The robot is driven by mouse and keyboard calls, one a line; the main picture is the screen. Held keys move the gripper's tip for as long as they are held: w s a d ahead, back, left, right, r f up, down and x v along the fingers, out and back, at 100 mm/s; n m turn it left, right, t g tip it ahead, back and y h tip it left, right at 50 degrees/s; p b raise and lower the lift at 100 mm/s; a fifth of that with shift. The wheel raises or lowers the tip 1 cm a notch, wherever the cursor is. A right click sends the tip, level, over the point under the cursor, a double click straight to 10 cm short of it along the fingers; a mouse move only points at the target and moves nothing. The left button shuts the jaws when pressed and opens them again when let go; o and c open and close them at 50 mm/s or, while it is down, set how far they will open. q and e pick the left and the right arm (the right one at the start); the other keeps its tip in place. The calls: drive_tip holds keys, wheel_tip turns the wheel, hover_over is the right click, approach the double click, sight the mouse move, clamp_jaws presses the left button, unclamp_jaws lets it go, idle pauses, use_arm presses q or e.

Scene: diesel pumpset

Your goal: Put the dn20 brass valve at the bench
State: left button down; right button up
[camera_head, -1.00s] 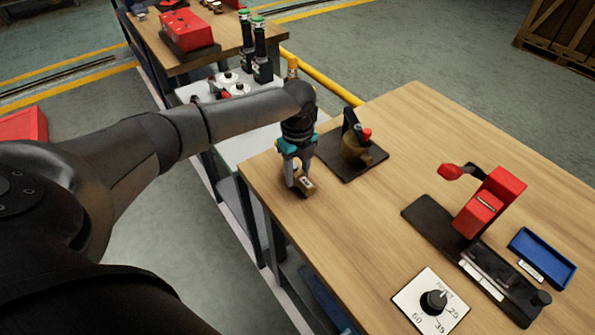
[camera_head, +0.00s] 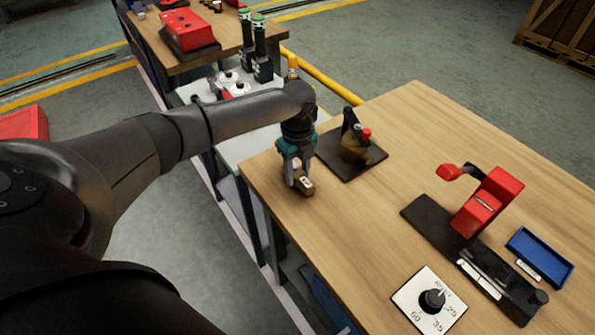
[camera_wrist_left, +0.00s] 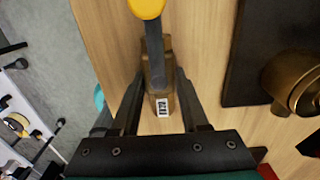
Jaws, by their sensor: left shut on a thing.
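The brass valve (camera_head: 302,186) is a small brown-gold body with a white label at the near left part of the wooden bench (camera_head: 400,185). My left gripper (camera_head: 297,180) points down with its fingers on either side of it and is shut on it. My right gripper is not in view.
A dark plate with a brass fitting (camera_head: 355,150) is just right of the gripper. A red tool on a dark base (camera_head: 488,205), a blue tray (camera_head: 541,257) and a dial plate (camera_head: 430,301) are farther right. The bench's middle is clear.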

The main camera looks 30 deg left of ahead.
use_arm(q)
drive_tip(key=shift+f, duration=0.3)
drive_tip(key=shift+c, duration=1.7)
unclamp_jaws()
wheel_tip(320, 180, up, 7)
drive_tip(key=p, duration=0.7)
